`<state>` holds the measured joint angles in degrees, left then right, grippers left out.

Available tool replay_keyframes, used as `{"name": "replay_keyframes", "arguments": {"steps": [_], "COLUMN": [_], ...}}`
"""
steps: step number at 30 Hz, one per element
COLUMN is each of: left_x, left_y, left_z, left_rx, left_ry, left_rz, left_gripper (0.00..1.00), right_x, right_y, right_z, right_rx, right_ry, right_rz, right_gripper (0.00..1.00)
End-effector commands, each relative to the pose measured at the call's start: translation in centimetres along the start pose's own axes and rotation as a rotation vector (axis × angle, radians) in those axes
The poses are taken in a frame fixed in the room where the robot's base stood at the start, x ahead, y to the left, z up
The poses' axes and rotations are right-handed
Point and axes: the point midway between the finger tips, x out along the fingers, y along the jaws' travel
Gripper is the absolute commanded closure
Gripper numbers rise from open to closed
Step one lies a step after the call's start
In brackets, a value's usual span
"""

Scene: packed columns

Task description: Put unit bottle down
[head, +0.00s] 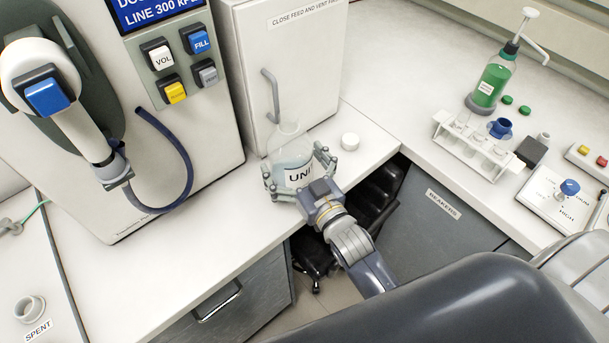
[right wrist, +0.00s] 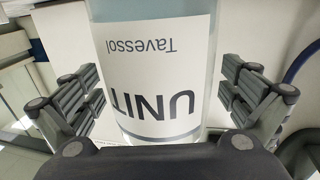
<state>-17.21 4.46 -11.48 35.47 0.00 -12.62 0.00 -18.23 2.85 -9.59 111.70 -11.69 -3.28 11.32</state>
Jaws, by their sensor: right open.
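The unit bottle (head: 288,155) is clear, holds pale liquid and carries a white UNIT label. It stands upright on the white bench near its front edge, in front of a white cabinet. My right gripper (head: 297,178) is open, with one finger on each side of the bottle. In the right wrist view the label (right wrist: 155,80) fills the middle, upside down, between the spread fingers of the gripper (right wrist: 162,95). Whether a finger still touches the bottle is hard to tell. My left gripper is not in view.
A white cap (head: 349,141) sits right of the bottle. The cabinet handle (head: 271,95) juts out close behind it. A dispenser with a blue hose (head: 185,180) stands to the left. A green pump bottle (head: 492,80) and vial rack (head: 470,143) stand on the right bench.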

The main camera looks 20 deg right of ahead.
Motion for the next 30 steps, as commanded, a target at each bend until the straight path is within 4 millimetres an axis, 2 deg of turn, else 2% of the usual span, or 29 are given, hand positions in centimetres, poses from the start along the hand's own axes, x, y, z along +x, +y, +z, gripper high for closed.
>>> {"name": "replay_keyframes", "arguments": {"steps": [6,15,21,30], "left_x": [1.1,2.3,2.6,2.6], "left_y": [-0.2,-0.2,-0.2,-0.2], "left_z": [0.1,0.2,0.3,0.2], "left_rx": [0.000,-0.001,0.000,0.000], "left_ry": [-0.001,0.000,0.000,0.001], "left_rz": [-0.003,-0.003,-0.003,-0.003], "left_gripper": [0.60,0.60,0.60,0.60], "right_x": [-4.0,-9.4,-11.1,-11.5], "right_y": [0.0,0.0,0.0,0.0], "right_z": [0.6,0.4,0.2,0.1], "right_rx": [-0.001,0.000,-0.001,-0.001], "right_ry": [-0.007,-0.006,-0.004,-0.002], "right_rz": [0.000,-0.001,-0.001,-0.001], "right_gripper": [0.00,0.00,0.00,0.00]}}
